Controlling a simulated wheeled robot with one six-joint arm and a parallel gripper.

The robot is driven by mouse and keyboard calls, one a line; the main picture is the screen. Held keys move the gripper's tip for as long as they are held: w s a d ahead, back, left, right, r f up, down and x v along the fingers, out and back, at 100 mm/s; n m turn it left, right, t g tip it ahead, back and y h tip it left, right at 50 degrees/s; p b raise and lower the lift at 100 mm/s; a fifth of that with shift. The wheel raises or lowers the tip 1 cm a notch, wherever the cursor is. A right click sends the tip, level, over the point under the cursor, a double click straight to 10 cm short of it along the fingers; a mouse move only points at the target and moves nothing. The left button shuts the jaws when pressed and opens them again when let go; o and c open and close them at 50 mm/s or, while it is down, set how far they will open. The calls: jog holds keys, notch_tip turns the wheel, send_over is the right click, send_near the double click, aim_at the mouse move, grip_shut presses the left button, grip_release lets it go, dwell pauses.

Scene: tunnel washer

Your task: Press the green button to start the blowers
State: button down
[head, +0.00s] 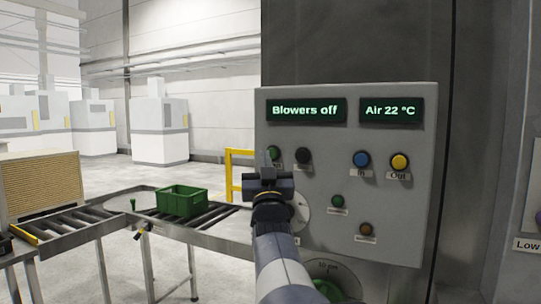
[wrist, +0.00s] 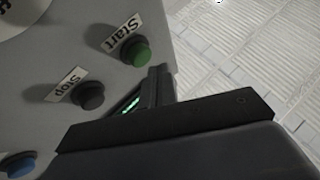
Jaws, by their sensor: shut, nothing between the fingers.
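The green button (wrist: 137,54) with the label "Start" sits on the grey control panel (wrist: 60,75), near its edge in the wrist view. In the head view the green button (head: 275,153) is partly hidden behind my gripper (head: 265,160). My gripper is shut and empty, with its fingers pointing toward the panel. In the wrist view its fingertips (wrist: 160,75) are just beside the green button; I cannot tell whether they touch it. The display (head: 305,110) reads "Blowers off".
The black "Stop" button (head: 303,156) is just right of the green one. Blue (head: 361,159) and yellow (head: 399,161) buttons are farther right. A second display (head: 391,111) reads "Air 22 °C". A green crate (head: 182,201) sits on the roller conveyor (head: 75,222) at left.

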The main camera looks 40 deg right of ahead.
dwell(0.4)
jog(key=shift+w+d+b, duration=0.15)
jog(key=shift+d+b, duration=0.2)
jog(key=shift+d, duration=0.05)
jog(key=shift+w+d, duration=0.2)
jog(key=shift+d, duration=0.25)
dwell(0.7)
jog(key=shift+a+f+b, duration=0.1)
jog(key=shift+a+b, duration=0.05)
jog(key=shift+b, duration=0.15)
jog(key=shift+s+a+b, duration=0.35)
jog(key=shift+a+b, duration=0.25)
jog(key=shift+a, duration=0.1)
